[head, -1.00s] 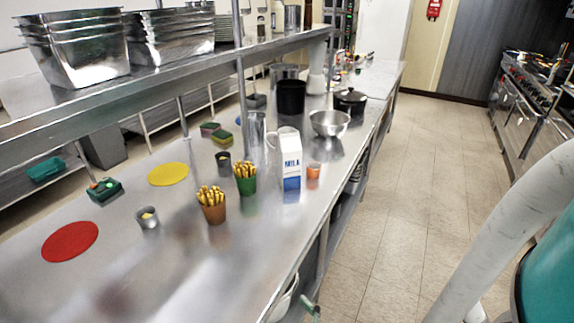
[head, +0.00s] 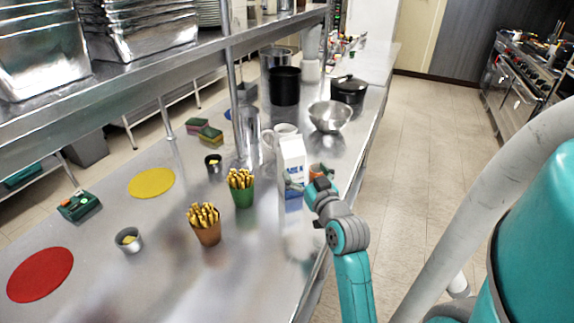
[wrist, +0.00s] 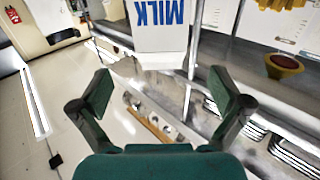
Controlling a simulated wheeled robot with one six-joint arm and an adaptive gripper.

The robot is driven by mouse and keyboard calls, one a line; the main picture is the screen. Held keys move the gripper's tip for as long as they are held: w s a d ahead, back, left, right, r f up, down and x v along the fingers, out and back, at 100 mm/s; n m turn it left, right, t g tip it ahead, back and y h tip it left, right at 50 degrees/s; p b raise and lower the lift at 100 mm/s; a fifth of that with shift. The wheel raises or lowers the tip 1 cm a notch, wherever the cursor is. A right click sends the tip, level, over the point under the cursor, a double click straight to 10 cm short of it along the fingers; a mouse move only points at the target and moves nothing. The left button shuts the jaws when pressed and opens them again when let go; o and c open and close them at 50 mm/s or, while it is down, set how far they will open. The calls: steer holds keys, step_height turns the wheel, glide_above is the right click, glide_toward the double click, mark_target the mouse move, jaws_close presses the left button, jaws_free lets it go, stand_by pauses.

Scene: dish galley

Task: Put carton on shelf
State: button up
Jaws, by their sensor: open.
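The white milk carton (head: 292,155) with blue markings stands upright on the metal counter in the head view. In the wrist view the carton (wrist: 160,38) appears upside down at the top, its blue MILK lettering showing. My gripper (head: 306,188) is at the carton's lower front in the head view and hides part of it. In the wrist view my gripper (wrist: 165,92) is open and empty, with its fingers spread wide and the carton just beyond the gap. The metal shelf (head: 180,65) runs above the counter's left side and carries steel pans.
Green (head: 243,195) and brown (head: 207,232) cups of fries stand left of the carton. A white pitcher (head: 283,130) is right behind it, an orange cup (head: 318,169) to its right. A steel bowl (head: 330,116) stands farther back. A post (head: 232,90) supports the shelf.

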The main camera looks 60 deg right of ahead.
mark_target(296, 158)
steer(key=x, duration=0.4)
steer(key=shift+w+d, duration=0.1)
steer(key=shift+d, duration=0.05)
steer(key=shift+f+x, duration=0.15)
steer(key=shift+x, duration=1.25)
steer(key=shift+f+x, duration=0.15)
steer(key=shift+x, duration=1.25)
steer(key=shift+c, duration=0.3)
steer(key=c, duration=1.6)
steer(key=shift+r, duration=0.1)
steer(key=shift+c, duration=1)
